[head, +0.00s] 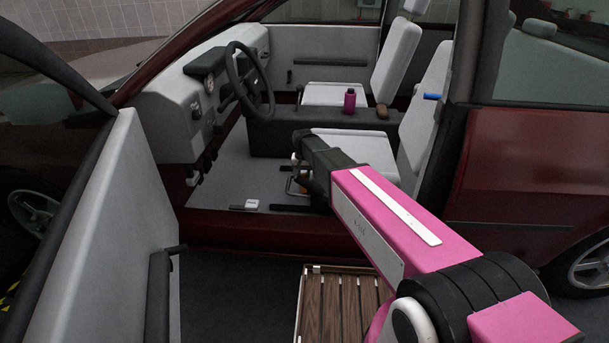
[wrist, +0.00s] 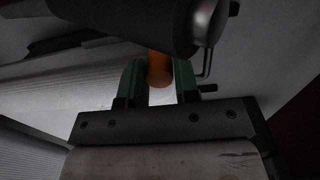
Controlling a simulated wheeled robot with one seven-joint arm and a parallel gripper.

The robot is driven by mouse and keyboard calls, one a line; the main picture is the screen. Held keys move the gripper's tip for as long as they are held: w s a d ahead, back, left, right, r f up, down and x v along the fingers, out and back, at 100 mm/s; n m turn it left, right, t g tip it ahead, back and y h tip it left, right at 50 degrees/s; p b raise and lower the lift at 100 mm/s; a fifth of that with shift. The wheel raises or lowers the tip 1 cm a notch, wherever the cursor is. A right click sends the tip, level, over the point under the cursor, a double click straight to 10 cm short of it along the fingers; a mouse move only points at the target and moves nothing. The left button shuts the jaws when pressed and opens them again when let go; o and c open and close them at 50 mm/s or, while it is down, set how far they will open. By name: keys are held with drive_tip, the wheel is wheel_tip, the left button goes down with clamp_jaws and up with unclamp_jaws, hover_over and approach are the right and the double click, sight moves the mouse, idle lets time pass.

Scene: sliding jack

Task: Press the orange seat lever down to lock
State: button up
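The orange seat lever (wrist: 158,68) shows in the wrist view as a short rounded orange piece, its upper part hidden behind a dark cylindrical part. My gripper (wrist: 160,80) has two green fingers standing apart, one on each side of the lever. The lever nearly fills the space between them; I cannot tell whether they touch it. In the head view a small orange bit of the lever (head: 303,189) shows low beside the front seat (head: 352,146), and my arm end hides most of that area.
The car's doorway is open, with the white door panel (head: 95,240) at left. The steering wheel (head: 248,78) and dashboard are ahead of the seat. A magenta bottle (head: 350,101) stands on the centre console. A slatted wooden platform (head: 343,305) lies outside the sill.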

drive_tip(key=o, duration=0.3)
drive_tip(key=shift+a, duration=0.1)
wheel_tip(320, 180, up, 11)
drive_tip(key=shift+f, duration=0.15)
idle(0.5)
drive_tip(key=s+d+f, duration=0.2)
drive_tip(key=s+d, duration=0.5)
drive_tip(key=d, duration=0.2)
drive_tip(key=s+d+f, duration=0.3)
drive_tip(key=s+d, duration=0.5)
drive_tip(key=d, duration=0.1)
drive_tip(key=s+d+f, duration=0.3)
drive_tip(key=s+d, duration=0.4)
drive_tip(key=d, duration=0.3)
drive_tip(key=shift+s+f, duration=0.25)
